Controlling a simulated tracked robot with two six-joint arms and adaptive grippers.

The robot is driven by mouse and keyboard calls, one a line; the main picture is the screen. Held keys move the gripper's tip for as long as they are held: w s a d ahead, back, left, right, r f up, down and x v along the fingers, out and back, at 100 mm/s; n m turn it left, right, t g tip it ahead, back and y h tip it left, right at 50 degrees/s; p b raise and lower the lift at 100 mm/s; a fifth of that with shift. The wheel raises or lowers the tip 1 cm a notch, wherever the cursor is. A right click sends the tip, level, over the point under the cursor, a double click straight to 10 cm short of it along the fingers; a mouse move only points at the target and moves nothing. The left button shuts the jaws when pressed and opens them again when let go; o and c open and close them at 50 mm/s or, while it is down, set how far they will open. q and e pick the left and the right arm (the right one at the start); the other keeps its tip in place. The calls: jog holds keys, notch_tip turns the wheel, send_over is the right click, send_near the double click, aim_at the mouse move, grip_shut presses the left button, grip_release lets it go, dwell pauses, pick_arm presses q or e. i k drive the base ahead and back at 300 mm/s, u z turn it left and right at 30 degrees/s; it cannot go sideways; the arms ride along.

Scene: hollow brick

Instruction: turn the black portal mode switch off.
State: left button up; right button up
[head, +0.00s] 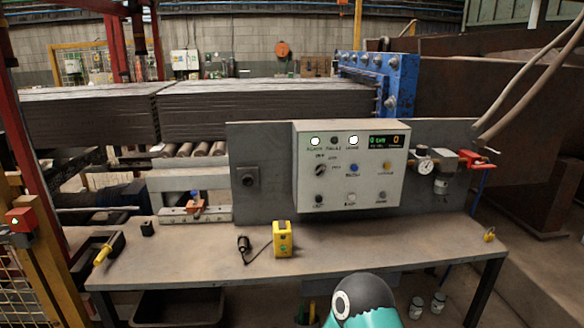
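A light grey control panel (372,183) stands at the back of the bench, slightly tilted. A black rotary switch with a pale handle mark (320,170) sits at its left, below the lit white lamps. It looks like the mode switch, its handle at a slant; the tiny labels around it are too small to read surely. Neither gripper shows in the head view. A teal and black rounded part at the bottom centre looks like one of my arm joints, well below the panel.
The bench top (190,262) is mostly clear in front of the panel. A yellow box (282,240) with a cabled black device (243,244) beside it stands there. A red-handled valve with a gauge (425,165) sits right of the panel. A yellow padlock (489,235) lies at the right.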

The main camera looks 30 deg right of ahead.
aim_at(320, 169)
jog(key=z, duration=0.2)
jog(key=i, duration=0.9)
jog(key=z, duration=0.7)
